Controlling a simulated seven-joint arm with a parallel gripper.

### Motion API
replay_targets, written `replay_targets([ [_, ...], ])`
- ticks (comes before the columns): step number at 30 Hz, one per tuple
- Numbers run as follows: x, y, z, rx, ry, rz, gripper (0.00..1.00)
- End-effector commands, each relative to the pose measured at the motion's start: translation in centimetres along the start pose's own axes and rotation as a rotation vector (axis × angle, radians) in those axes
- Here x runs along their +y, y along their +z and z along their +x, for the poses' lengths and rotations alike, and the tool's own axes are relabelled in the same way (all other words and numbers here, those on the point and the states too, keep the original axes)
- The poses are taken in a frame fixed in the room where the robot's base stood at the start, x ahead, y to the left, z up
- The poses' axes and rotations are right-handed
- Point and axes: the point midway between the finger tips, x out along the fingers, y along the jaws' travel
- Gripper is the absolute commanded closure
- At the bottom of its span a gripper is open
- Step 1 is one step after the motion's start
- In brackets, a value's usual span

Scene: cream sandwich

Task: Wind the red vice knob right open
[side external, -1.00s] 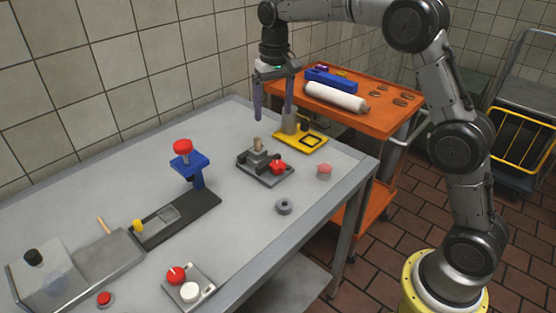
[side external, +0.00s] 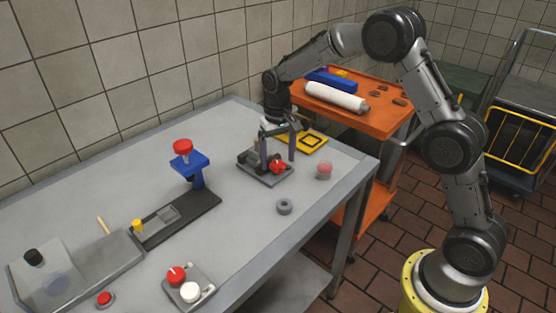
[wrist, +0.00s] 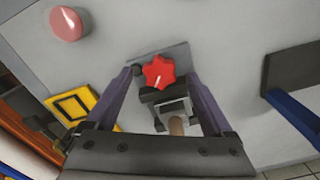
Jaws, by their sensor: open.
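The red vice knob (side external: 278,167) sits at the right end of a small dark vice (side external: 258,175) on the grey table. In the wrist view the red knob (wrist: 159,72) is star-shaped with a white pointer line and lies between and just beyond the fingertips. A light block with a tan peg (wrist: 176,122) stands on the vice behind it. My gripper (side external: 278,160) is open, low over the vice, its fingers on either side. It also shows in the wrist view (wrist: 162,78). I cannot tell whether a finger touches the knob.
A yellow base (side external: 313,140) lies behind the vice. A blue-and-red press (side external: 190,165) stands to the left. The table between is clear.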

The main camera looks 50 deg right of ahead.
Motion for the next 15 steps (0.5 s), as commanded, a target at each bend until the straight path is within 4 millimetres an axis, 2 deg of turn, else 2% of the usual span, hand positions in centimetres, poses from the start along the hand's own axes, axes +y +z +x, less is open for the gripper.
replay_targets([
  [5,0.02,0.05,1.18,-0.001,0.001,0.000,0.14],
  [13,0.02,0.04,1.29,-0.001,0.000,0.000,0.14],
  [14,0.01,0.04,1.29,-0.001,0.000,0.000,0.16],
  [15,0.01,0.04,1.28,-0.001,0.000,0.000,0.23],
])
